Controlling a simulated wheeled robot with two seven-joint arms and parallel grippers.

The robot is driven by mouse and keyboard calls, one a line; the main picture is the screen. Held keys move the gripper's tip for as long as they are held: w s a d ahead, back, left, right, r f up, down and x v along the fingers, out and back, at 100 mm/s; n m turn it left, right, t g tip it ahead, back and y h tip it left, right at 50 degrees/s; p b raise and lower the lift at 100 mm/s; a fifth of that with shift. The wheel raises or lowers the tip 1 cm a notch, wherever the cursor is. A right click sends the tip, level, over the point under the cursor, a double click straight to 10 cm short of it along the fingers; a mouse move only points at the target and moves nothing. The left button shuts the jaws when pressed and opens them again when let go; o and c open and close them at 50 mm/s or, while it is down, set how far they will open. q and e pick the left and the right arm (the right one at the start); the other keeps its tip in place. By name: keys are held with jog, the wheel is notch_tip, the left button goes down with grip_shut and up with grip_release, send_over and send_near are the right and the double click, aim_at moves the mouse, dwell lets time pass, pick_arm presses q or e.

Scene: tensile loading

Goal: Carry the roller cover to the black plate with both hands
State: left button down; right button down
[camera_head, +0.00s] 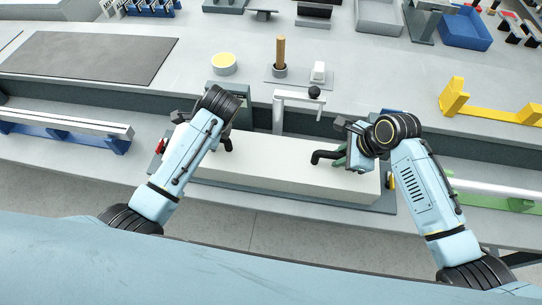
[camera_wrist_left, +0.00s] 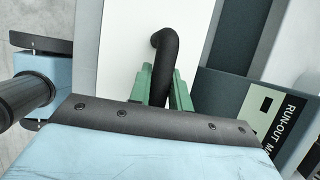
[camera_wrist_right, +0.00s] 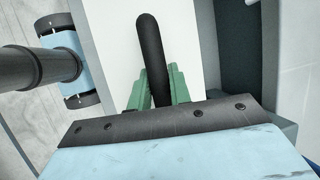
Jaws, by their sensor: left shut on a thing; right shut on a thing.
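The roller cover (camera_head: 285,165) is a long white box with a black bent handle near each end. It lies lengthwise across the front of the bench in the head view. My left gripper (camera_wrist_left: 163,92) is shut on the left black handle (camera_wrist_left: 165,48), with green fingers on both sides of it. My right gripper (camera_wrist_right: 158,92) is shut on the right black handle (camera_wrist_right: 150,45). The white top of the cover also shows in the left wrist view (camera_wrist_left: 120,40) and in the right wrist view (camera_wrist_right: 112,35). A flat black plate (camera_head: 90,59) lies on the bench at the upper left.
A stand with a black knob (camera_head: 314,91) rises just behind the cover. A blue rail fixture (camera_head: 62,127) is at left. A yellow bracket (camera_head: 490,108) and a green-based roller (camera_head: 495,190) are at right.

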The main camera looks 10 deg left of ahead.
dwell(0.7)
pick_arm(q)
jog(key=shift+w+r, duration=0.1)
jog(key=shift+r, duration=0.1)
pick_arm(e)
jog(key=shift+w+r, duration=0.1)
jog(key=shift+r, duration=0.1)
